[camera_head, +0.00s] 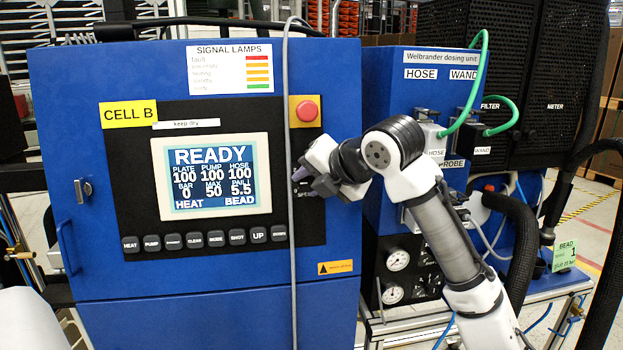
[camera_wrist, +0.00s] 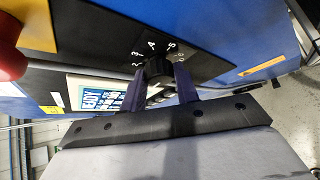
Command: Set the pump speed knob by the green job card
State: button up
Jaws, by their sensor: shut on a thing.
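The pump speed knob (camera_wrist: 157,70) is black, with a dial of white numbers around it on the black panel. In the wrist view my gripper (camera_wrist: 168,80) is shut on the knob, one finger on each side. Which number the knob's mark points to is too small to tell. In the head view my gripper (camera_head: 308,183) is at the panel's right side and hides most of the knob. The green job card (camera_head: 564,255) hangs at the lower right, reading "BEAD" with a large 1; its smaller lines are hard to read.
The screen (camera_head: 211,176) reads READY, with buttons in a row below it. A red stop button (camera_head: 307,111) sits above my gripper. A grey cable (camera_head: 289,230) hangs down the cabinet just left of my gripper. The dosing unit (camera_head: 430,75) with green hoses stands right.

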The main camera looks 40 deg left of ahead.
dwell(0.3)
jog(key=o, duration=0.9)
jog(key=shift+o, duration=0.2)
jog(key=b+v, duration=0.2)
jog(key=v, duration=1.1)
jog(key=shift+d+r+b, duration=0.25)
jog(key=shift+b, duration=0.1)
jog(key=shift+s+a, duration=0.1)
